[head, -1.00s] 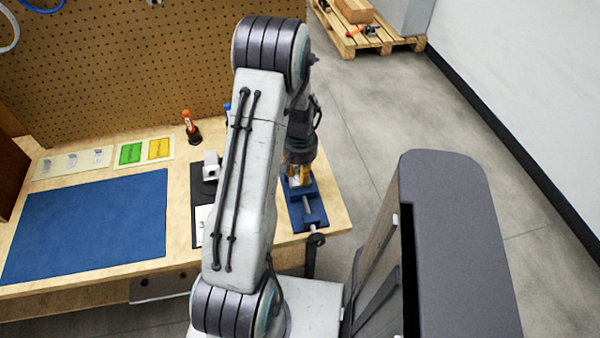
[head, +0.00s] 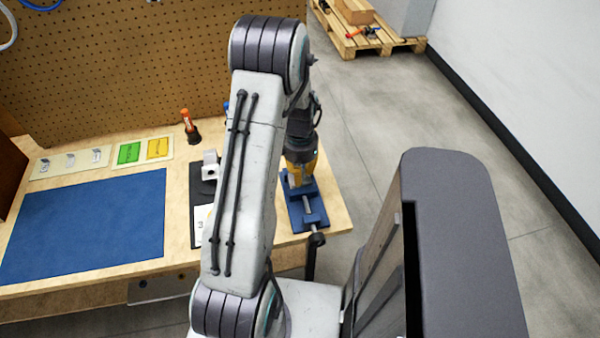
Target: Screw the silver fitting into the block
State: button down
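My gripper (head: 301,172), with orange-yellow fingers, points down over the blue vise (head: 312,219) at the right end of the bench. The fingers are at the height of the vise jaws. Whether they are open or shut, and whether they hold anything, is too small to tell. I cannot make out the silver fitting; the gripper hides the space between the jaws. The block is not clearly seen in the vise either. A small light grey block-like piece (head: 210,166) stands on a dark mat left of my arm.
A blue mat (head: 85,225) covers the bench's left part. Green and yellow trays (head: 144,152) and an orange-topped marker-like item (head: 187,120) in a dark holder stand at the back, before a pegboard (head: 130,60). The vise handle juts past the front edge.

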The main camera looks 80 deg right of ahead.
jog(key=shift+c, duration=1.8)
grip_release()
jog(key=shift+r, duration=0.15)
jog(key=shift+r+p, duration=2.3)
jog(key=shift+r, duration=1.1)
